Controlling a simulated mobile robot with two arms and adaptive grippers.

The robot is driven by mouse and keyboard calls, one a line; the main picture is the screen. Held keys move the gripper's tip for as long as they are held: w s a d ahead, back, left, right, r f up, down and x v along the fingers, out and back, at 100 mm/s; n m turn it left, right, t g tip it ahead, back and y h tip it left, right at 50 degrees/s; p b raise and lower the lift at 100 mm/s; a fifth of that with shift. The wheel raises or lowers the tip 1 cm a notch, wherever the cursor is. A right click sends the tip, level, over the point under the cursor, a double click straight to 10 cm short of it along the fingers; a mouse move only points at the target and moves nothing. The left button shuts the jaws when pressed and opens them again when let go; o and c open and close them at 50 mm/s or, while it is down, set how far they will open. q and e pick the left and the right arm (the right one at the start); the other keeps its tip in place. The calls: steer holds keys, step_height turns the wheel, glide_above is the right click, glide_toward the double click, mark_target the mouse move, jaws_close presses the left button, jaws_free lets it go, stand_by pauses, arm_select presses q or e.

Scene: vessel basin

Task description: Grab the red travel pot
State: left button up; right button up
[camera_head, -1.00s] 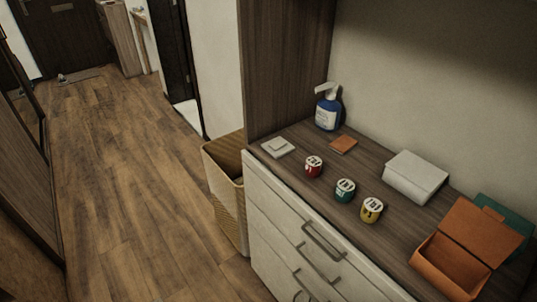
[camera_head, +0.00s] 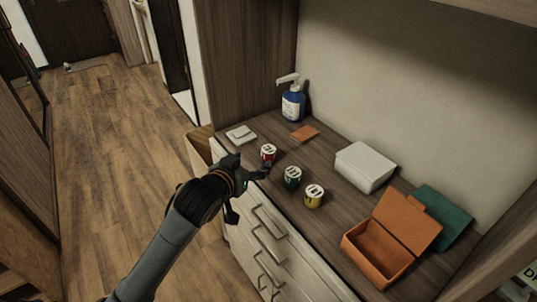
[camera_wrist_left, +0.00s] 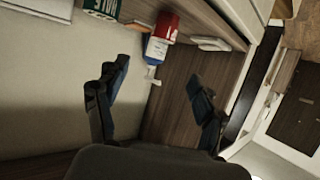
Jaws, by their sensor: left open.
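The red travel pot (camera_head: 268,152) is a small round jar with a pale lid. It stands upright on the dark wooden counter top near its front edge. My left gripper (camera_head: 249,189) is open and empty, just in front of the pot by the counter's front edge. In the left wrist view the red pot (camera_wrist_left: 168,24) shows near the top, above and beyond the open fingers (camera_wrist_left: 160,88). The pot appears apart from the fingers. My right gripper is not in view.
A green pot (camera_head: 292,177) and a yellow pot (camera_head: 314,196) stand to the right. A blue pump bottle (camera_head: 293,104), white box (camera_head: 364,166) and open orange box (camera_head: 374,250) are on the counter. A basket (camera_head: 200,150) stands left of the drawers.

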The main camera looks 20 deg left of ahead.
arm_select(q)
glide_toward(268, 150)
steer(key=x, duration=0.4)
steer(key=shift+d+r, duration=0.25)
steer(key=shift+r, duration=0.05)
steer(key=shift+w+f+p, duration=0.2)
steer(key=shift+w+p, duration=0.25)
steer(key=shift+w, duration=0.05)
steer(key=x, duration=0.4)
steer(key=shift+a+f+p, duration=0.15)
steer(key=shift+f+p, duration=0.15)
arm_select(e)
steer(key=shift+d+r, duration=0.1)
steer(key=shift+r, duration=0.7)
arm_select(q)
steer(key=c, duration=1)
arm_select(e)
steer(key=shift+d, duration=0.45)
